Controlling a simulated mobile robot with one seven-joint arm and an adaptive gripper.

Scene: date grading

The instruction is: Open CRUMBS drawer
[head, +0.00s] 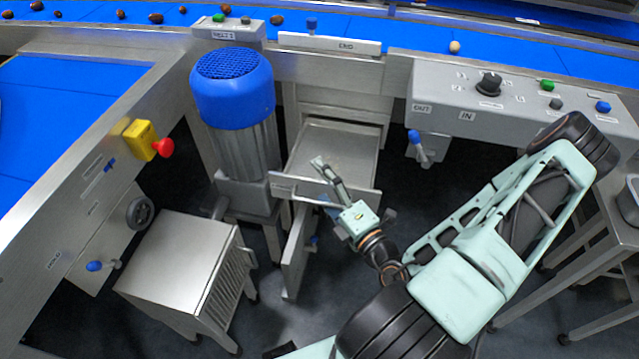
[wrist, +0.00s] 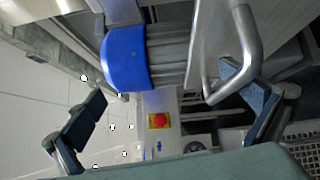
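A metal drawer (head: 338,150) under the middle of the conveyor stands pulled out, and its inside shows from above. Its label is too small to read, so I cannot confirm it says CRUMBS. My gripper (head: 327,178) is at the drawer front (head: 362,194), partly covering it. In the wrist view, the fingers of my gripper (wrist: 165,88) are spread wide. A curved metal handle (wrist: 252,50) on the drawer front (wrist: 206,42) lies by the right finger, overlapping it in the picture. I cannot tell whether they touch. Nothing is clamped between the fingers.
A blue-capped motor (head: 232,90) stands close left of the drawer. A metal cabinet (head: 180,258) is at lower left, and a hanging panel (head: 294,252) is below the drawer. A control box (head: 520,95) with a knob is at right. A red stop button (head: 163,147) is at left.

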